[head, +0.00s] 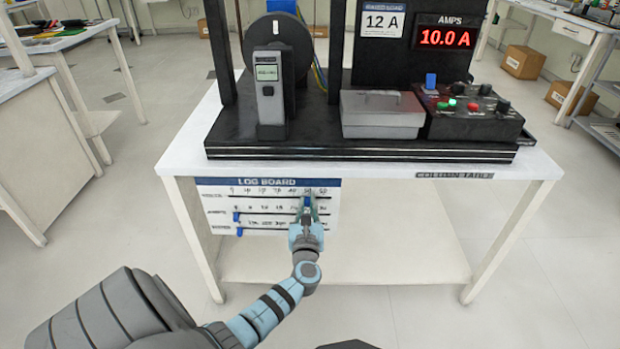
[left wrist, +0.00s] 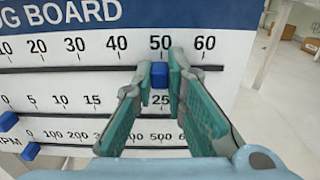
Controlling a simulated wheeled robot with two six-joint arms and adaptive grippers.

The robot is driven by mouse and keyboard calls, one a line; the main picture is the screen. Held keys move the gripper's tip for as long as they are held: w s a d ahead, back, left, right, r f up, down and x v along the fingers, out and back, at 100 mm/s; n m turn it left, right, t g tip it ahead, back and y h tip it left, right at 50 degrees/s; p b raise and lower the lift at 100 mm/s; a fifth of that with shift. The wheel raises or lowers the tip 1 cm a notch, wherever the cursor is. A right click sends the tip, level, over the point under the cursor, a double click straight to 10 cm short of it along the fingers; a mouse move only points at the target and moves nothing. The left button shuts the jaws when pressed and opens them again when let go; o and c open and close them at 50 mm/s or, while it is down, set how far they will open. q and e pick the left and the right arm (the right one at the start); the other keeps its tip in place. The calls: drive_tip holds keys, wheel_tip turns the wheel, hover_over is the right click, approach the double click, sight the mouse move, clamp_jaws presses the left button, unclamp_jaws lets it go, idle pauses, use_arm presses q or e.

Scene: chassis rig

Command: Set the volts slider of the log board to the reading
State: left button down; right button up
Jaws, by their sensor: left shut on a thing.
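The log board (head: 262,182) hangs on the front of the table and also shows in the left wrist view (left wrist: 90,12). Its top scale runs from 10 to 60 in the wrist view. The blue volts slider (left wrist: 159,75) sits on the top rail just under the 50 mark. My left gripper (head: 307,214) is shut on this slider, with one green-padded finger on each side of it. A handheld meter (head: 268,95) stands on the rig with a small lit green screen, its digits too small to read. My right gripper is not in view.
Other blue sliders (left wrist: 8,121) sit at the left ends of the lower rails. The white table (head: 355,175) carries the black rig, a grey lidded box (head: 381,115), a control box (head: 475,122) and a red amps display (head: 445,38) reading 10.0 A.

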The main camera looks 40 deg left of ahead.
use_arm(q)
drive_tip(key=c, duration=1.6)
unclamp_jaws()
drive_tip(key=shift+d, duration=0.15)
drive_tip(key=v, duration=1.2)
